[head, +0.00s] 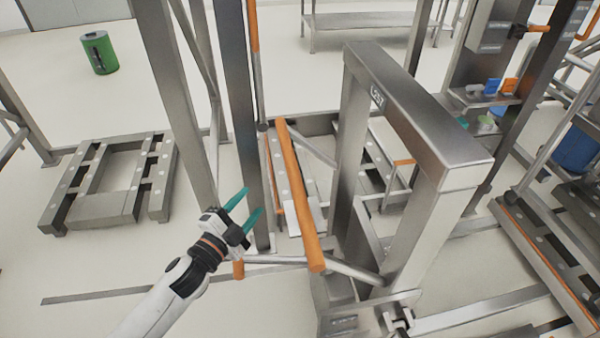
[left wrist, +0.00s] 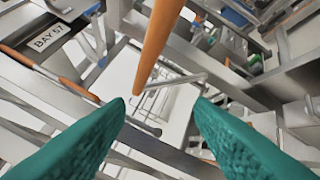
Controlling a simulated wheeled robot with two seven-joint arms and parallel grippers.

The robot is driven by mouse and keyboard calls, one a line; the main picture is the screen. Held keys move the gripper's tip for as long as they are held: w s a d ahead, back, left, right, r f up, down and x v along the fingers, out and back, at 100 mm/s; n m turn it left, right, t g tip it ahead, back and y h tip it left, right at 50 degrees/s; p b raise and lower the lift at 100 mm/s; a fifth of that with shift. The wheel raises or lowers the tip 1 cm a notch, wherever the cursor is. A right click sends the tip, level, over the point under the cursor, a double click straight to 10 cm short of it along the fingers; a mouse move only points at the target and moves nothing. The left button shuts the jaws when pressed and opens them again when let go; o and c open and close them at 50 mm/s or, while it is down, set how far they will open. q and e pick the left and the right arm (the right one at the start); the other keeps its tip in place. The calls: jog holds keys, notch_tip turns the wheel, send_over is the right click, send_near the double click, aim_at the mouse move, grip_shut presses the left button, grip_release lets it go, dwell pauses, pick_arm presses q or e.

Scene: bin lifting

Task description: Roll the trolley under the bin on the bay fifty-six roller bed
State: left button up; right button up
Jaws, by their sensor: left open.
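An orange push-bar (head: 297,190) on grey rods, apparently the trolley's handle, stands right of my left gripper (head: 248,206) in the head view. The gripper is open and empty, its teal fingers apart from the bar. In the left wrist view, the orange bar (left wrist: 158,40) comes down from the top and ends beyond the gap between the fingertips (left wrist: 160,104). A sign (left wrist: 48,41) there reads BAY 57. I cannot make out a bay fifty-six sign or a bin on its roller bed. My right gripper is not in view.
A grey lift frame (head: 420,120) stands right of the bar. A low grey bed (head: 90,208) lies at left. A roller bed (head: 545,250) with an orange edge is at right, near a blue container (head: 575,150). A green can (head: 100,55) stands behind on open floor.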

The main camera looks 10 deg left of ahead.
aim_at(294, 176)
pick_arm(q)
jog(key=w+d+r+m+g+h+p, duration=0.1)
jog(key=w+d+m+h, duration=0.1)
jog(key=d+m, duration=0.1)
jog(key=w+d+r+m+g+h+p, duration=0.1)
jog(key=w+d+m+h, duration=0.2)
jog(key=m, duration=0.1)
jog(key=w+d+r+m+g+h+p, duration=0.1)
jog(key=w+d+r+m+h, duration=0.1)
jog(key=d+m+h, duration=0.1)
jog(key=shift+w+d+r, duration=0.1)
jog(key=shift+w, duration=0.15)
jog(key=shift+x, duration=0.75)
jog(key=shift+c, duration=0.2)
grip_shut()
